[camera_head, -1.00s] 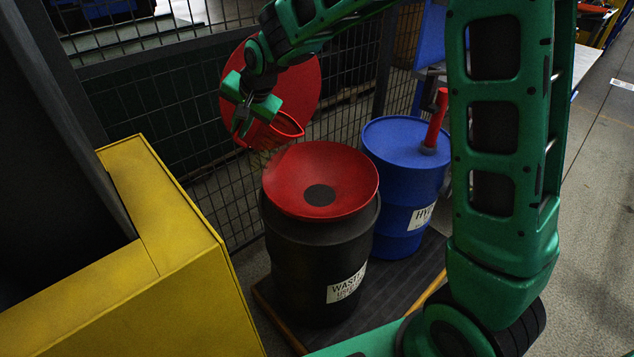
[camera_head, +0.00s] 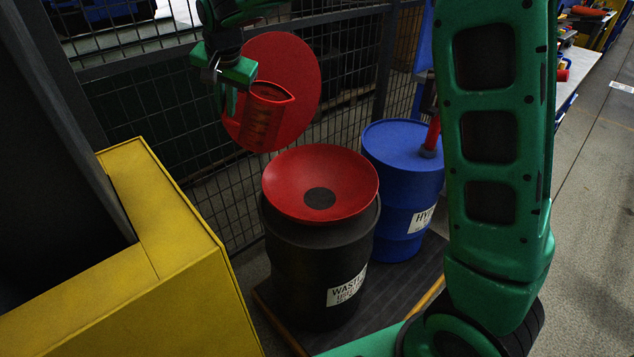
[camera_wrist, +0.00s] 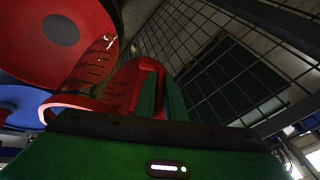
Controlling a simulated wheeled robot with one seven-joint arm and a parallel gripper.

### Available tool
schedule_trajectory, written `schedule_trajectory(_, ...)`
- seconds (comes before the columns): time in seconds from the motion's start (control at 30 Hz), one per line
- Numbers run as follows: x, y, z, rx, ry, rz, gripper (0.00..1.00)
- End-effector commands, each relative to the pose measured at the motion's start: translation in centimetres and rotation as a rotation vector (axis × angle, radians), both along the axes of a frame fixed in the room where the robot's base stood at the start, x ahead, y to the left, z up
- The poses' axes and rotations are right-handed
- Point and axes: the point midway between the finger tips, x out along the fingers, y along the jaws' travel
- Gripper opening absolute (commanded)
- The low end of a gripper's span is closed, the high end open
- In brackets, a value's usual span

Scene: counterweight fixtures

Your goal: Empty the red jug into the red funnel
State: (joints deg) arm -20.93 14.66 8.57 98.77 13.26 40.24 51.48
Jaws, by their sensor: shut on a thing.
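The red jug (camera_head: 260,122) is see-through with dark measuring marks. It hangs nearly upright in the head view, its lip towards the right. My gripper (camera_head: 233,92) is shut on its handle side. In the wrist view the jug (camera_wrist: 95,62) is beside my gripper's fingers (camera_wrist: 163,95). The red funnel (camera_head: 345,180), a wide bowl with a dark hole, sits on a black drum (camera_head: 305,275). The jug is above and left of it in the picture, apart from it. The funnel also shows in the wrist view (camera_wrist: 85,15). I cannot tell whether liquid is left in the jug.
A round red lid (camera_head: 292,65) stands upright behind the jug and funnel. A blue drum (camera_head: 395,160) with a red-handled pump is to the right. A wire fence (camera_head: 190,130) runs behind. A yellow cabinet (camera_head: 165,270) is at the left.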

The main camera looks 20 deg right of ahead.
Motion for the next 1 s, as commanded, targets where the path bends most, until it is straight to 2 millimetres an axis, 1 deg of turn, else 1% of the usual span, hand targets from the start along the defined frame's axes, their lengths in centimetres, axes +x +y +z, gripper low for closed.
schedule_trajectory(0.83,0.3,1.1,-10.1,-0.131,0.043,0.001,0.0)
schedule_trajectory(1.0,0.5,1.6,-11.4,-0.199,0.063,0.003,0.0)
